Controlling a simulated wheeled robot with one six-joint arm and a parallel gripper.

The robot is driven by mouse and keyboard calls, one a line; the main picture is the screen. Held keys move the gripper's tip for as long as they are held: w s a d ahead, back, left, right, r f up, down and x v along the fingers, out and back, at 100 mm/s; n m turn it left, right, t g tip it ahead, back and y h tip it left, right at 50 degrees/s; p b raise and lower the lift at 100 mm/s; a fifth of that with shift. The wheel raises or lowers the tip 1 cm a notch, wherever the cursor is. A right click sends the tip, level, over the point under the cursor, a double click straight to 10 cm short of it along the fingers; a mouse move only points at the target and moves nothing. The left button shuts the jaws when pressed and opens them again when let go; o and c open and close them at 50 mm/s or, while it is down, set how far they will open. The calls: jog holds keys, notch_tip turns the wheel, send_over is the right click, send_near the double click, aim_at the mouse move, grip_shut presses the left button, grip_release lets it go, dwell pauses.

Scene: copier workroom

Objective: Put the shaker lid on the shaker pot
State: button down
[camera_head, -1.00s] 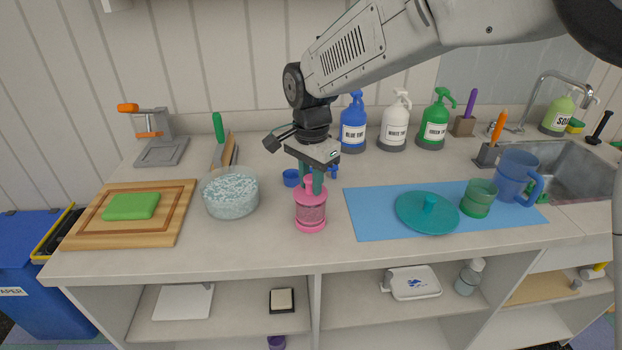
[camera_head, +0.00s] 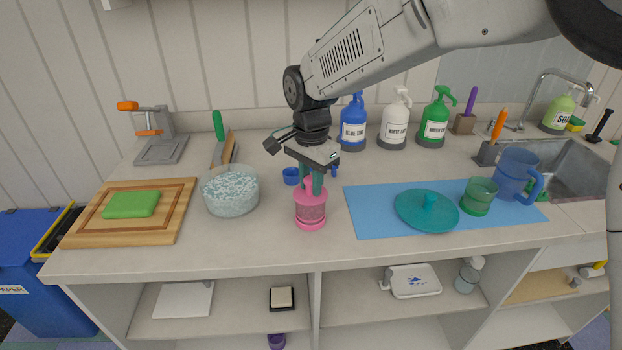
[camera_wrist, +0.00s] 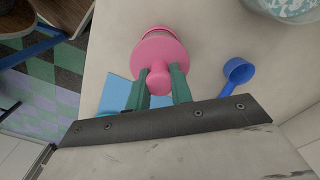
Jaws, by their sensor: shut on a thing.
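The pink shaker pot (camera_head: 311,213) stands upright on the counter in front of my arm. The pink shaker lid (camera_head: 302,190) sits at the top of the pot, and no clear gap shows between them in the head view. My gripper (camera_head: 312,184) points down over the pot and is shut on the lid's knob. In the wrist view the green fingers of my gripper (camera_wrist: 158,90) are on both sides of the knob of the lid (camera_wrist: 155,80). The lid hides most of the pot in that view, so I cannot tell if it is fully seated.
A blue scoop (camera_head: 291,176) lies just behind the pot. A glass bowl of pale grains (camera_head: 230,191) stands to its left. A blue mat (camera_head: 372,214) with a teal lid (camera_head: 427,211) and cups lies to the right. Pump bottles (camera_head: 353,124) stand behind. The counter front is clear.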

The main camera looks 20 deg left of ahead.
jog(key=shift+f, duration=0.2)
jog(key=c, duration=0.8)
grip_release()
jog(key=shift+c, duration=0.2)
